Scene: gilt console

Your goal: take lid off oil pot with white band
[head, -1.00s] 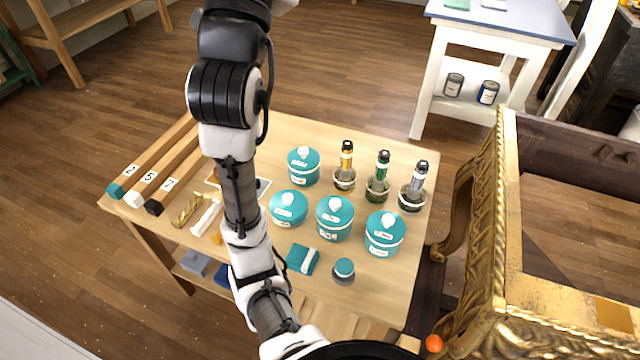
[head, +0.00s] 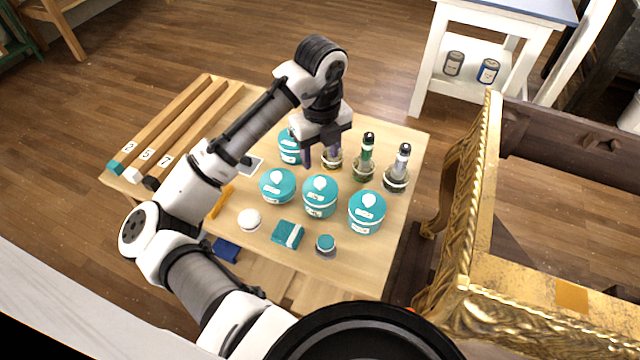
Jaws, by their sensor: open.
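Several teal lidded pots with white knobs stand on the wooden table (head: 385,270): a back pot (head: 288,147), a left pot (head: 277,186), a middle pot (head: 320,196) and a right pot (head: 367,212). White bands show on the back, middle and right pots; I cannot tell clearly whether the left one has one. All lids appear on. My gripper (head: 320,158) points down, open and empty, above the table between the back pot and the amber bottle (head: 332,161). It partly hides both and appears apart from the pots.
A teal cloth (head: 288,234), small teal-topped jar (head: 325,245) and white round piece (head: 249,219) lie in front. Numbered bars (head: 165,120) lie left. A gilt console (head: 470,220) stands close on the right.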

